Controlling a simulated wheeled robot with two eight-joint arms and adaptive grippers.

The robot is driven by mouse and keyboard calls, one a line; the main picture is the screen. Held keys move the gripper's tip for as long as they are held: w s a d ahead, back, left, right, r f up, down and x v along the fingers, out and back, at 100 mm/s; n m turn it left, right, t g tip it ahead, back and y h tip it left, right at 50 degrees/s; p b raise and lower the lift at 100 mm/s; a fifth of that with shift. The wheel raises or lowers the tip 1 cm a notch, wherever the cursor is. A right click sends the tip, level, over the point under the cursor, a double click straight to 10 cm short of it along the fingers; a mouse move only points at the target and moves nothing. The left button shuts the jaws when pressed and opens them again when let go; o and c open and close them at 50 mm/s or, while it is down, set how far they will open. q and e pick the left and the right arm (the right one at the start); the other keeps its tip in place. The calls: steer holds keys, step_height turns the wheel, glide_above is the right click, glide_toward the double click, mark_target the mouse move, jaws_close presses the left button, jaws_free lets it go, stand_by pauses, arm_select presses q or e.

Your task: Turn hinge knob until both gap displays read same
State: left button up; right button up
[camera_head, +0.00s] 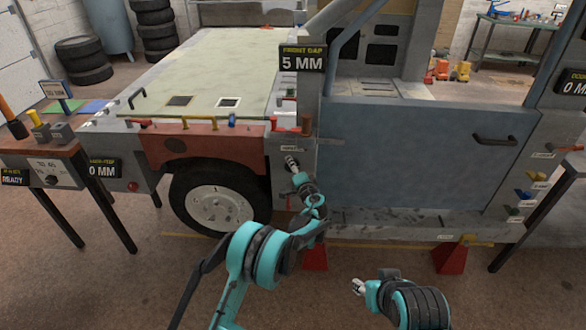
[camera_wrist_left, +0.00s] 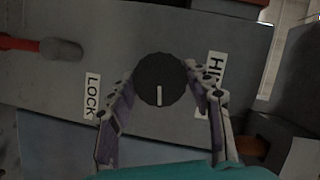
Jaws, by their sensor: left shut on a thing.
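My left gripper (camera_head: 291,162) reaches the panel just left of the blue door (camera_head: 400,150). In the left wrist view its two fingers are closed around a round black knob (camera_wrist_left: 160,72), whose white mark points down in the picture. The knob sits between a LOCK label (camera_wrist_left: 91,95) and a partly covered label starting with "HI" (camera_wrist_left: 215,70). The front gap display (camera_head: 303,60) reads 5 MM. A second display (camera_head: 573,88), cut off at the right edge, reads 0 M. My right gripper (camera_head: 358,286) hangs low in front, touching nothing; its finger opening is unclear.
A further display (camera_head: 104,168) at left reads 0 MM. A red-handled rod (camera_wrist_left: 45,48) is near the knob. A door handle (camera_head: 494,140), coloured knobs on the right pillar and red stands (camera_head: 450,258) are nearby.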

arm_select(q)
steer(key=o, duration=1.2)
steer(key=shift+c, duration=0.2)
steer(key=v, duration=1.2)
steer(key=shift+f, duration=0.1)
